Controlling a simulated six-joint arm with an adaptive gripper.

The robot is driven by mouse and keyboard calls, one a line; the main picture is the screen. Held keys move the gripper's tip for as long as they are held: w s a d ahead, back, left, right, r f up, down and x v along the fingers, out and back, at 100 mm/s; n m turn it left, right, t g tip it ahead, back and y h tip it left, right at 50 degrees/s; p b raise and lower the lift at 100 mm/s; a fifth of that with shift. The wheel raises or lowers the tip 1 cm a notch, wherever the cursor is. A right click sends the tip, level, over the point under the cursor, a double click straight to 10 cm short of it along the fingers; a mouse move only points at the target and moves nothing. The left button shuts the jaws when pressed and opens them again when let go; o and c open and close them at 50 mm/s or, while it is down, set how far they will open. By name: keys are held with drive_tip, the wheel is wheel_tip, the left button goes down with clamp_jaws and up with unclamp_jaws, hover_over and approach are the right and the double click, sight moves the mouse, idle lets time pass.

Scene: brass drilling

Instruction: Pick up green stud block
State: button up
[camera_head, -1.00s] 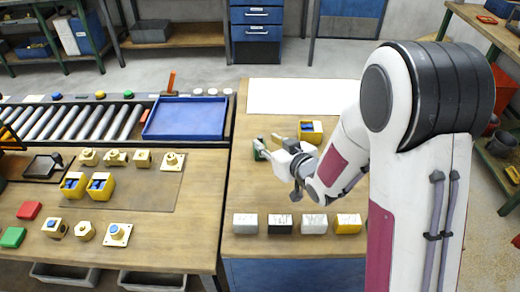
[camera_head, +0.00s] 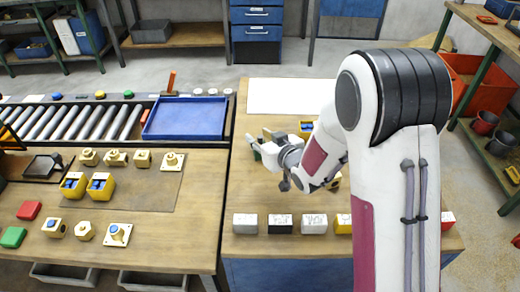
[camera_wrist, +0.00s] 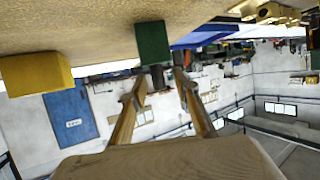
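The green stud block (camera_head: 257,153) stands on the right-hand table, mostly hidden behind my gripper (camera_head: 261,139) in the head view. In the wrist view, which is upside down, the green stud block (camera_wrist: 153,40) shows a green body with a dark grey stud. My gripper (camera_wrist: 159,82) is open, with one finger to each side of the stud and gaps visible. The fingertips are close to the stud; I cannot tell whether they touch it.
A white sheet (camera_head: 290,96) and blue tray (camera_head: 186,118) lie farther back.

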clamp_jaws()
drive_tip(key=shift+r, duration=0.2)
drive_tip(key=shift+r, duration=4.9)
